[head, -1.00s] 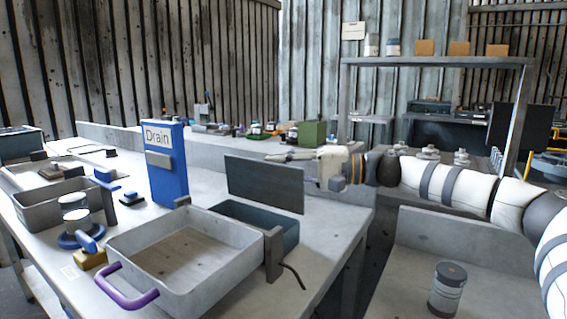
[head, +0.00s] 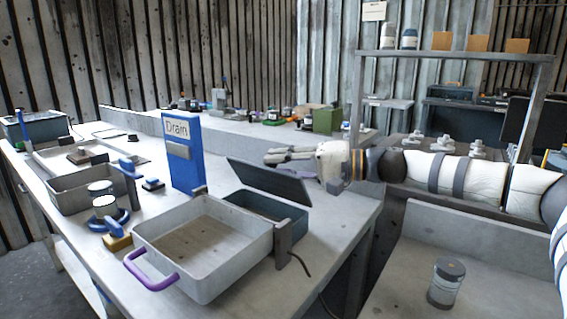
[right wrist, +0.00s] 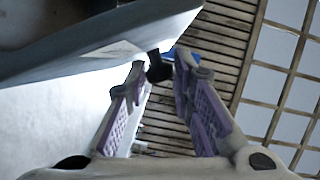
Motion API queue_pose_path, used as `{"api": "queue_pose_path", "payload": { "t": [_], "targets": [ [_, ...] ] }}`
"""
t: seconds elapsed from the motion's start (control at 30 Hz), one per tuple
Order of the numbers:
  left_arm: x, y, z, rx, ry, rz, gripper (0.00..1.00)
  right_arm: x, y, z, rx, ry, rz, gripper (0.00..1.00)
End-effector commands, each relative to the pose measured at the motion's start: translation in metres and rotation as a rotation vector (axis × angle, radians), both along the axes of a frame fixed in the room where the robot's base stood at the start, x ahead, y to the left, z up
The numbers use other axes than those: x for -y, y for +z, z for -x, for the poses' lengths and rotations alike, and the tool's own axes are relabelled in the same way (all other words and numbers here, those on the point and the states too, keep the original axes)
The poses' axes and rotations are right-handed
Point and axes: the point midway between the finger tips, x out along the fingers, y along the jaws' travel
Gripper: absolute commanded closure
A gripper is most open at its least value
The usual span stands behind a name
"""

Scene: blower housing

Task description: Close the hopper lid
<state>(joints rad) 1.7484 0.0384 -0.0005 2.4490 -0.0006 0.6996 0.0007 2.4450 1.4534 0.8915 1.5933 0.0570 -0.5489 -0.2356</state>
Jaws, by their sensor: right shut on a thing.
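The hopper (head: 293,221) is a dark blue-grey open box on the bench, behind a large grey tray. Its lid (head: 268,180) is a flat dark panel, raised and tilted over the box, with a gap below. My right gripper (head: 268,157) is at the far side of the lid, by its upper edge. In the right wrist view, a blue-grey panel (right wrist: 95,55), apparently the lid, fills the upper left. The right fingers (right wrist: 160,75) close around a small black piece (right wrist: 158,66) at the panel's edge. My left gripper is not in view.
The grey tray (head: 200,275) with a purple handle (head: 150,277) stands in front of the hopper. A blue "Drain" box (head: 185,155) is to the left. A dark-lidded canister (head: 446,285) stands on the right bench. A black cable hangs by the tray's right side.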

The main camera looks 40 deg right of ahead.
Motion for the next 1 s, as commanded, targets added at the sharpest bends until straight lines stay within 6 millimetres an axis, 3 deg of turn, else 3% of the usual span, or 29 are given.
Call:
{"api": "queue_pose_path", "payload": {
  "t": [0.03, 0.33, 0.37, 0.43, 0.47, 0.77, 1.0],
  "targets": [
    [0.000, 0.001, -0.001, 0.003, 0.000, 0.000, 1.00, -0.004, 0.007, 0.001, 0.010, 0.010, -0.005, 1.00],
    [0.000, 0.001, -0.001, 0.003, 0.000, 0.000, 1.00, -0.003, 0.009, 0.001, 0.014, 0.008, -0.005, 1.00],
    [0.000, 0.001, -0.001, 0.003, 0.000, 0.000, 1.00, -0.003, 0.009, 0.001, 0.014, 0.008, -0.004, 0.76],
    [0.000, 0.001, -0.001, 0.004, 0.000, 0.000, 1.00, -0.003, 0.009, 0.000, 0.015, 0.007, -0.005, 0.60],
    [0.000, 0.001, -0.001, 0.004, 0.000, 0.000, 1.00, -0.003, 0.009, 0.000, 0.014, 0.007, -0.004, 0.58],
    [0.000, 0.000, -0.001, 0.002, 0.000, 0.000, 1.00, 0.002, 0.006, 0.004, 0.009, 0.002, -0.004, 0.58],
    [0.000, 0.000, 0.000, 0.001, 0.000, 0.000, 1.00, 0.032, 0.011, 0.043, 0.014, 0.001, -0.006, 0.58]
  ]
}}
